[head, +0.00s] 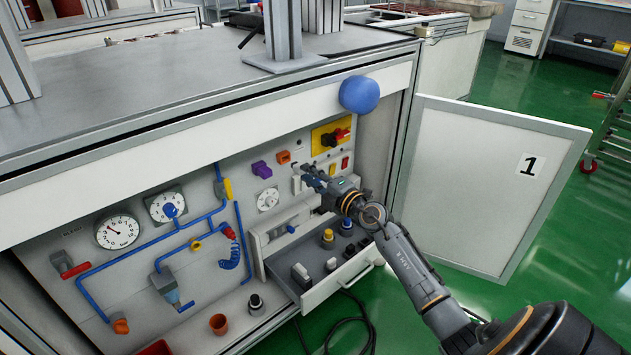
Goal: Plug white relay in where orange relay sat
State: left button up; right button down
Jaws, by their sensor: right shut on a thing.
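My right gripper (303,173) is shut in front of the control panel, its fingers pointing left toward the panel. A small pale block at its fingertips looks like the white relay (296,184); the fingers partly hide it. An orange relay-like block (284,157) sits on the panel just up and left of the fingertips. A purple block (262,170) sits left of the orange one. I cannot tell whether the held block touches the panel. My left gripper is not in view.
An open drawer (318,296) below holds several small parts, including a white block (331,265). A blue ball-like knob (359,94) is above right. An open door (495,185) marked 1 stands right of my arm. Gauges and blue pipes fill the panel's left.

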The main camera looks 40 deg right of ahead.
aim_at(298, 167)
jog(key=shift+w+a+b, duration=0.1)
jog(key=shift+w+b, duration=0.2)
jog(key=shift+w, duration=0.7)
jog(key=shift+p, duration=0.4)
dwell(0.4)
jog(key=shift+p, duration=0.45)
dwell(0.5)
jog(key=shift+w, duration=0.4)
jog(key=shift+w+a, duration=0.1)
jog(key=shift+w, duration=0.8)
